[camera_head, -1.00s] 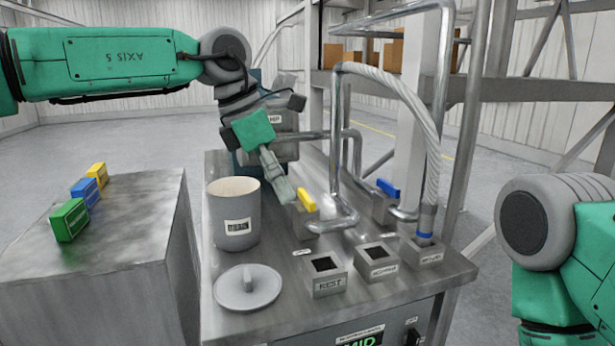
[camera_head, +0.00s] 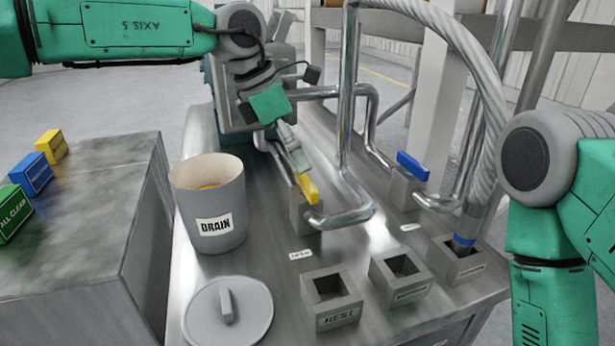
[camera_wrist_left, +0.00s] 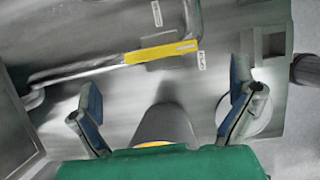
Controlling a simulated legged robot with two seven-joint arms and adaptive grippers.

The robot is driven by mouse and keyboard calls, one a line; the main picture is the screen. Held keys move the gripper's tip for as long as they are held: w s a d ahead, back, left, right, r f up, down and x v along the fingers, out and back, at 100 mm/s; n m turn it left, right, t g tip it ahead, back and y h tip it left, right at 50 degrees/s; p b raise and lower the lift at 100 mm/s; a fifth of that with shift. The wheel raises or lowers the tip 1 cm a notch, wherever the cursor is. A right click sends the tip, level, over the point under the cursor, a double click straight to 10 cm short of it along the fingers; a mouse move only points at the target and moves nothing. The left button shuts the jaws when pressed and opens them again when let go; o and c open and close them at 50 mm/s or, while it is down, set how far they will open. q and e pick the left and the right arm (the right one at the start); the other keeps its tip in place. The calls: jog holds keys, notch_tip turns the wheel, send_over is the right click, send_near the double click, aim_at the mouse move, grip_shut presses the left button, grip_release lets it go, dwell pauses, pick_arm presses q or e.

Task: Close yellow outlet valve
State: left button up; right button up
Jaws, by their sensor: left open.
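The yellow valve handle (camera_head: 308,188) sits on a grey valve block (camera_head: 305,215) on the steel bench, beside the bent pipe. In the left wrist view the yellow handle (camera_wrist_left: 160,53) lies roughly crosswise, beyond the fingertips. My left gripper (camera_head: 297,160) comes down from behind, its fingers close to the handle; the head view does not show clearly whether they touch. In the left wrist view the left gripper (camera_wrist_left: 165,82) has its two fingers spread wide with nothing between them. My right arm shows at the right, but its gripper is outside the picture.
A grey DRAIN bucket (camera_head: 207,222) stands left of the valve, with a round lid (camera_head: 205,310) in front. A blue valve handle (camera_head: 413,165) is to the right. Open square holders (camera_head: 332,298) stand in front. Colored blocks (camera_head: 30,173) rest on the left cabinet (camera_head: 85,240).

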aim_at(305, 178)
pick_arm(q)
jog(key=x, duration=0.7)
jog(key=shift+w+f, duration=0.1)
jog(key=shift+f, duration=0.15)
jog(key=c, duration=1)
